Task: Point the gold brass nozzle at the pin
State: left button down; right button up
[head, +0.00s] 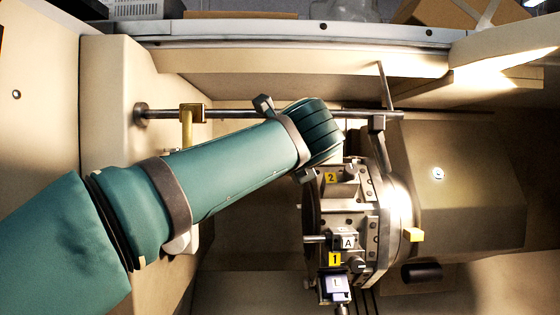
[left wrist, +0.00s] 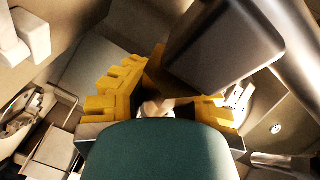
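A gold brass fitting (head: 193,113) sits on the horizontal rod at the left in the head view. A brass tube (head: 186,130) runs down from it, and its lower end is hidden behind my left arm. A short metal pin (head: 315,239) sticks out left of the block marked A on the turret; I cannot tell if it is the task's pin. My left gripper is hidden behind its wrist in the head view. In the left wrist view its yellow stepped fingers (left wrist: 160,103) stand apart, with a pale, unclear shape between them. My right gripper is out of view.
The turret (head: 365,205) carries labels 2, A, 1 and L, right of my left wrist. A grey clamp (head: 377,122) with a thin rod sits on the rail's right end. A dark grey block (left wrist: 225,40) looms close to the fingers.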

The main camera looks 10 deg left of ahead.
pick_arm(q)
jog(key=shift+d+f, duration=0.25)
jog(key=shift+d, duration=0.05)
jog(key=c, duration=1.1)
grip_release()
jog(key=shift+s, duration=0.1)
jog(key=shift+c, duration=0.2)
jog(key=o, duration=0.3)
jog(key=shift+s+r, duration=0.25)
jog(key=shift+o, duration=0.2)
jog(key=shift+w+a, duration=0.15)
jog(key=shift+w, duration=0.05)
jog(key=v, duration=1.2)
jog(key=shift+s+f, duration=0.1)
